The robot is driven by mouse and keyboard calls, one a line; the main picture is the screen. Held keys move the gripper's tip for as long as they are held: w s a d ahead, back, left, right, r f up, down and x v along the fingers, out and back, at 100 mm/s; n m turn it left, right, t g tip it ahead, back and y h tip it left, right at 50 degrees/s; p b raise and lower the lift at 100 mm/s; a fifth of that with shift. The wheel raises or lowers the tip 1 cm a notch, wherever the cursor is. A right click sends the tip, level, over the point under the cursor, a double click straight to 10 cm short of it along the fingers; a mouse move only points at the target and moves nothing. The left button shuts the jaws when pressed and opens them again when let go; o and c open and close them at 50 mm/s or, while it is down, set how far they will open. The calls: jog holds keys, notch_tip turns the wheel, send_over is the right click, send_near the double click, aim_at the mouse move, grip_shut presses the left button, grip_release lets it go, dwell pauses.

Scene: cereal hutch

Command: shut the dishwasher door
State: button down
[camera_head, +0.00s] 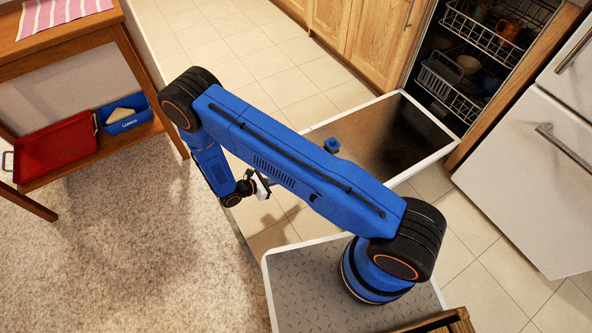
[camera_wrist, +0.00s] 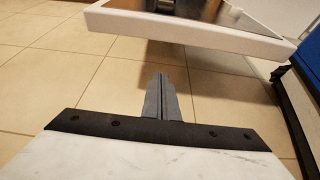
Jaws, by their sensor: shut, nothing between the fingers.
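The dishwasher door (camera_head: 408,150) is open, lowered out into the room in front of the dishwasher (camera_head: 455,60). It has a white rim and a dark brownish inner face, and my arm hides part of its left side. My gripper (camera_head: 264,187) is to the left of the door, over the tiled floor. In the wrist view my gripper (camera_wrist: 160,82) shows its grey fingers together and empty. The door's white rim (camera_wrist: 190,35) crosses the top of that view beyond the fingertips, with floor showing between them.
Dish racks (camera_head: 450,80) with dishes are inside the dishwasher. White drawers (camera_head: 535,150) stand right of it, wooden cabinets (camera_head: 350,30) left. A wooden table (camera_head: 70,40) at the left has a red tray (camera_head: 55,148) and a blue lunch box (camera_head: 123,115) on its shelf. Tiled floor (camera_head: 240,65) behind my arm is clear.

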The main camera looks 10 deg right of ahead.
jog(key=w+d, duration=0.3)
jog(key=d, duration=0.6)
dwell(0.4)
jog(key=shift+a+r, duration=0.1)
jog(key=shift+r, duration=0.1)
